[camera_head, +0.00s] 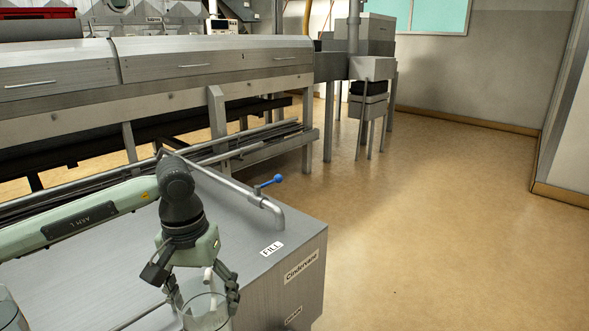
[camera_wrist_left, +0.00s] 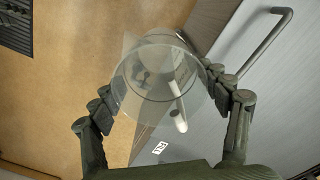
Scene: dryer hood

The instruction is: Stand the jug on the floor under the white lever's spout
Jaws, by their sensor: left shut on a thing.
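A clear jug (camera_head: 206,320) is between the fingers of my left gripper (camera_head: 203,293), at the bottom edge of the head view. My left gripper is shut on it. In the left wrist view the jug (camera_wrist_left: 150,62) shows see-through between the two fingers, its round rim toward the camera. A white rod-like piece (camera_head: 208,280) shows by the jug's rim, and also in the left wrist view (camera_wrist_left: 179,112); I cannot tell whether it is the white lever. The white lever's spout is not clearly seen. My right gripper is out of view.
A metal cabinet (camera_head: 262,290) with printed labels stands beside the gripper. A bent pipe with a blue lever (camera_head: 268,183) rises from its top. Another clear vessel (camera_head: 9,312) shows at the lower left. Open tan floor (camera_head: 440,220) lies to the right.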

